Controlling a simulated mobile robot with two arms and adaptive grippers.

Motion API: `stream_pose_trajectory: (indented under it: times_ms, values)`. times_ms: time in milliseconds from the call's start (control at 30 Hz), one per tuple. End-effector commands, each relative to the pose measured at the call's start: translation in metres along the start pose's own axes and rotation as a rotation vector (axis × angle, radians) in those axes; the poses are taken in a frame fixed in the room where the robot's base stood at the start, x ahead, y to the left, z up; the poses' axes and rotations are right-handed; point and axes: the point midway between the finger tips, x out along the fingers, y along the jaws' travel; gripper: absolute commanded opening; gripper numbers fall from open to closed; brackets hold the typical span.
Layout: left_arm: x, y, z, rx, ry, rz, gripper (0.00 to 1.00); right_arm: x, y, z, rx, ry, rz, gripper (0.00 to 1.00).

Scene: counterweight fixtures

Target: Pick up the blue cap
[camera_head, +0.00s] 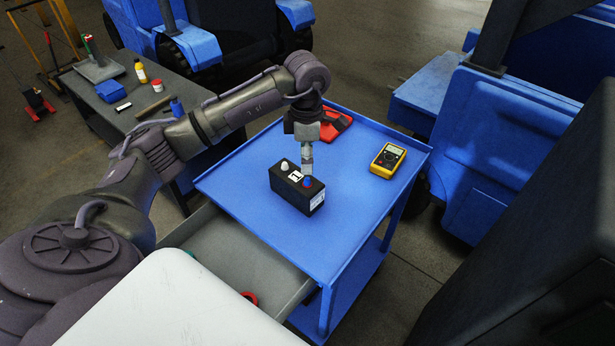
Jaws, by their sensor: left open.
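The blue cap (307,182) sits on top of a black box (293,198), at its right end. A white cap (284,165) stands at the box's left end, with a small white label between the two. The box rests on the blue cart top (235,184). My left gripper (307,168) points down just above and behind the blue cap. Its fingers are open and nothing shows between them. Whether the fingertips touch the cap cannot be told. My right gripper is not in view.
A yellow multimeter (388,159) lies to the right on the cart and a red object (335,125) lies behind my gripper. An open grey drawer (238,256) juts out at the front left. A dark bench (110,107) with bottles and tools stands at the left.

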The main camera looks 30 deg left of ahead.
Motion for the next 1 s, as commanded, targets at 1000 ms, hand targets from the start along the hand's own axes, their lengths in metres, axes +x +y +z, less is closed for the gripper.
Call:
stream_pose_trajectory:
  times_ms: [1000]
  values:
    - [0.068,0.002,0.003,0.001,-0.002,0.000,0.26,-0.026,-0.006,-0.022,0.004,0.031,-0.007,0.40]
